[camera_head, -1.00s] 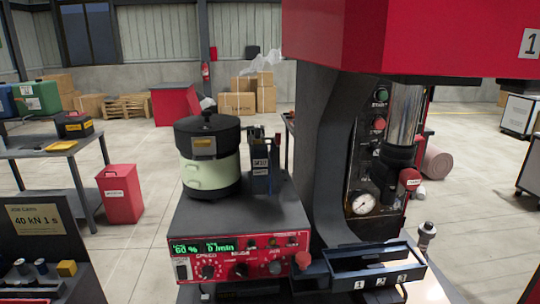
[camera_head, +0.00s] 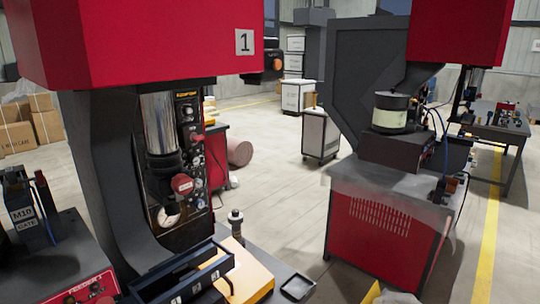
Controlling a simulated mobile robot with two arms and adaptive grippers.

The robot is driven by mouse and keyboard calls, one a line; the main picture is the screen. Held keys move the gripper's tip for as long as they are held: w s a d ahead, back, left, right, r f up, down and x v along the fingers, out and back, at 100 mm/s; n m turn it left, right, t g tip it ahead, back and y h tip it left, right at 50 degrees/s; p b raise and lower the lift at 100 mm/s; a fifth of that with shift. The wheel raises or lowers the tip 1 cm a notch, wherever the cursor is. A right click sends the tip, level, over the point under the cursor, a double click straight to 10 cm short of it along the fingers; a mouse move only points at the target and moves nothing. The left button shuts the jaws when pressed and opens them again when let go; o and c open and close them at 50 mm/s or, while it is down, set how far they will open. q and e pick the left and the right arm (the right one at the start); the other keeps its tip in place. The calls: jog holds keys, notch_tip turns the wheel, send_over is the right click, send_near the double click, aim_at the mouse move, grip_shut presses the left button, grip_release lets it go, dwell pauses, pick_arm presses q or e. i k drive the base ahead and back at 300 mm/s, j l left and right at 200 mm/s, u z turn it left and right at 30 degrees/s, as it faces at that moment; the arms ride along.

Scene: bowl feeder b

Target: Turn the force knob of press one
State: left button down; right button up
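Press one (camera_head: 140,45) fills the left of the view, with a red head bearing the number plate 1 (camera_head: 245,42) and a dark frame. Below its head is a shiny ram (camera_head: 158,122). A red knob-like part (camera_head: 182,184) with a small white label shows beside the ram's lower end; I cannot read the label. A dark control panel (camera_head: 190,150) with small buttons stands behind, partly hidden by the ram. A round gauge (camera_head: 168,216) shows lower, partly covered. I cannot tell for sure which part is the force knob.
A dark numbered tray (camera_head: 178,280) sits before the press, near a yellow-orange surface (camera_head: 250,278) and an upright metal post (camera_head: 236,222). A red cabinet (camera_head: 385,225) with another press stands at right. Open floor (camera_head: 275,190) lies between them.

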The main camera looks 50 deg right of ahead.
aim_at(194, 160)
jog(key=z, duration=1.2)
jog(key=k+u, duration=0.1)
